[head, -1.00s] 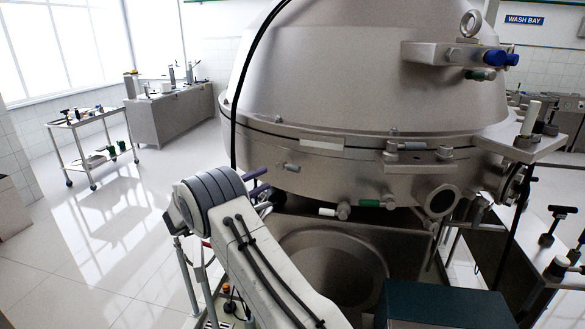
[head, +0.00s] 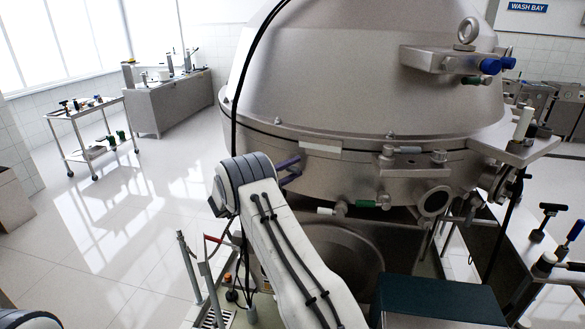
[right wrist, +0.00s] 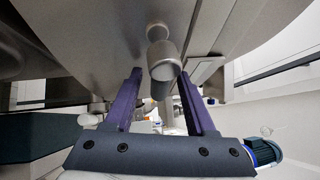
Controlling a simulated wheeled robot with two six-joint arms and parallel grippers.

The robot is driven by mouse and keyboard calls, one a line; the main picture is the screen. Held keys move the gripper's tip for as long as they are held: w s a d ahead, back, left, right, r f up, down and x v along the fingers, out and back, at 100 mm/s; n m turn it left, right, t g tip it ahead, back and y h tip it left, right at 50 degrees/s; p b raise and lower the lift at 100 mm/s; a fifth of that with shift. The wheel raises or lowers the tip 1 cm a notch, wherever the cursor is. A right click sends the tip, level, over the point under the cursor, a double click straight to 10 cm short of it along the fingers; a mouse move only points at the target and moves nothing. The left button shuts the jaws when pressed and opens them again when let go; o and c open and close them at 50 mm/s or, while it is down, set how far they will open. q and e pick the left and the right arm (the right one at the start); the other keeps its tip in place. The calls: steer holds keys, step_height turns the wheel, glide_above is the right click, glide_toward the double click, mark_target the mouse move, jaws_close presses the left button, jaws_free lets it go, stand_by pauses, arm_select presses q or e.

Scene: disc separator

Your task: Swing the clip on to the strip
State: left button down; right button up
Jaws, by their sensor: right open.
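My right gripper (head: 289,168) shows two purple fingers beside the lower rim of the large steel hood (head: 370,75). In the right wrist view the fingers (right wrist: 158,100) are open, one on each side of a short round metal fitting (right wrist: 165,62) that hangs from the steel underside. It looks like the clip, and the fingers seem apart from it. In the head view the gripper hides this fitting. A pale flat strip (head: 321,147) lies on the hood's side just above and right of the gripper; I cannot tell if it is the named strip. My left gripper is out of view.
A pin with white and green ends (head: 345,208) and a bracket block (head: 412,165) stick out along the rim to the right. A dark green box (head: 440,300) stands at the front. A trolley (head: 90,125) stands far left, with clear floor before it.

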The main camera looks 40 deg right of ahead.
jaws_close()
